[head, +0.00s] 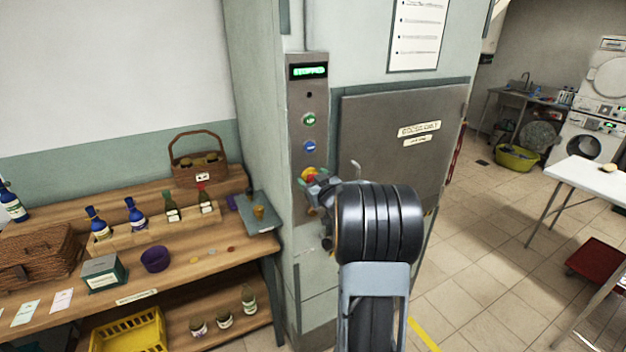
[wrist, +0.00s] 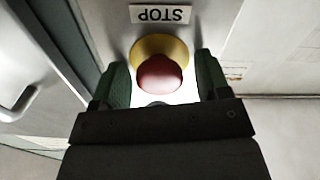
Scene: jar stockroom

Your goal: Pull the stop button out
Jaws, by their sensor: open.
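The stop button is a red mushroom knob on a yellow collar (wrist: 160,74), under a label reading STOP, which appears upside down in the wrist view. In the head view the stop button (head: 308,174) sits low on a grey control panel (head: 309,100), partly covered by my gripper. My gripper (wrist: 160,88) is open, with one finger on each side of the red knob. A gap shows between the knob and each finger. The panel's display (head: 308,71) shows green text that seems to read STOPPED.
A green button (head: 309,119) and a blue button (head: 309,147) sit above on the panel. A metal hatch door (head: 390,165) is just right. A wooden shelf (head: 190,262) with bottles and a basket stands left.

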